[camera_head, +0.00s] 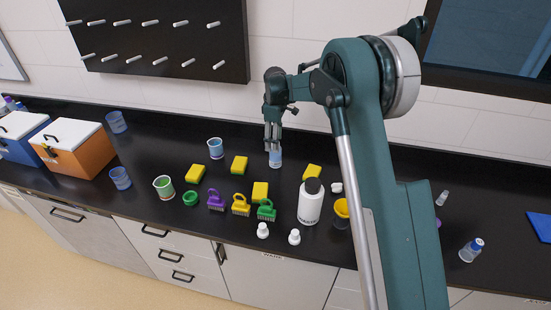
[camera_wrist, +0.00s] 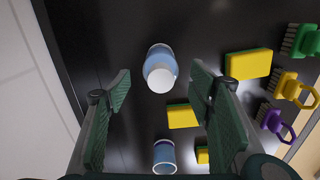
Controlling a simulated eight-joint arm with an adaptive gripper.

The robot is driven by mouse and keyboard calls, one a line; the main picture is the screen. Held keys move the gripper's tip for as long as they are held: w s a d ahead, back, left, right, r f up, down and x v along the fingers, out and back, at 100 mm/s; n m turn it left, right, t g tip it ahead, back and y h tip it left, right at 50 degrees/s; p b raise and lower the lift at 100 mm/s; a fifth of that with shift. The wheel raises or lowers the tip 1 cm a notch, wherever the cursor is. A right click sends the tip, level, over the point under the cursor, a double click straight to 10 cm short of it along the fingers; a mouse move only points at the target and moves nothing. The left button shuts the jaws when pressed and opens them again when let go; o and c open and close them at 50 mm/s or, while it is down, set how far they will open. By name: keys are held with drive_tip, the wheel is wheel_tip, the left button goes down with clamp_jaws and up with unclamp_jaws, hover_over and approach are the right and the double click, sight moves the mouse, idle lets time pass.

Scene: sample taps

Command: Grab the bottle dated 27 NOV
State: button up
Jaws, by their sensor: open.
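A small bottle with a white cap and blue liquid or label (camera_wrist: 158,54) stands on the black counter. In the head view the bottle (camera_head: 275,160) is directly under my gripper (camera_head: 273,146). In the wrist view it lies between and beyond the two open fingers of my gripper (camera_wrist: 160,75), with no clear contact. No date can be read on it.
Yellow-green sponges (camera_head: 239,165), a blue beaker (camera_head: 215,148) and coloured brushes (camera_head: 241,205) lie left of and in front of the bottle. A white bottle with a dark cap (camera_head: 310,203) stands in front right. A pegboard (camera_head: 155,40) hangs on the wall behind.

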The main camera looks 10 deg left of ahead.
sight(275, 154)
drive_tip(key=shift+f, duration=1.3)
drive_tip(key=shift+f+p, duration=0.4)
drive_tip(key=shift+f, duration=2.2)
drive_tip(key=c, duration=1.1)
